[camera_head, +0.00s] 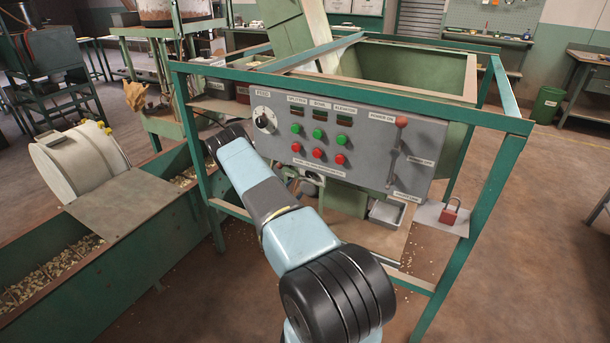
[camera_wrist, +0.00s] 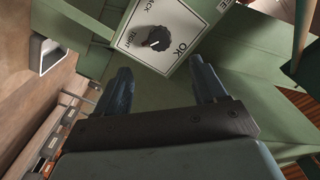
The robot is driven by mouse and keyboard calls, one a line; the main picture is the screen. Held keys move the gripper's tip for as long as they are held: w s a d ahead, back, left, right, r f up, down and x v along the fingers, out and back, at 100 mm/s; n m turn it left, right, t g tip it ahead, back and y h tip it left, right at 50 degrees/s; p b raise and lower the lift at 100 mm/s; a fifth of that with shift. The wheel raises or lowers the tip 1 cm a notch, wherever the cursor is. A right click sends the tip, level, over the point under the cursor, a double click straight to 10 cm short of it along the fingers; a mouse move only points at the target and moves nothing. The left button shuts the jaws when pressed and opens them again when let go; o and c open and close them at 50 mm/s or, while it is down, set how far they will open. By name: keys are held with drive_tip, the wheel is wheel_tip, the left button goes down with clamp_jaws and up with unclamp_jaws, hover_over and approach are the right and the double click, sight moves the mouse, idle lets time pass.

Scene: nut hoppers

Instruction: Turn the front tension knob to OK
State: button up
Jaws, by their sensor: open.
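The tension knob (camera_wrist: 155,40) is a small black knob on a cream plate (camera_wrist: 190,18) at the top of the wrist view. The plate reads OK to the right of the knob, TIGHT at its lower left, and a partly cut-off word ending in ACK above. The knob shows between and beyond the fingertips, apparently untouched. In the head view the gripper and this knob are hidden.
A grey control panel (camera_head: 375,165) with a FEED dial (camera_head: 265,120), buttons and a lever (camera_head: 396,145) sits in a green frame (camera_head: 485,190). A nut-filled trough (camera_head: 95,300) lies left. A red padlock (camera_head: 449,212) is at lower right. Green sheet metal surrounds the plate.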

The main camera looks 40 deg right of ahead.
sight(308, 175)
drive_tip(key=x, duration=1.3)
drive_tip(key=shift+s+d, duration=0.1)
drive_tip(key=shift+d, duration=0.1)
drive_tip(key=c, duration=1.1)
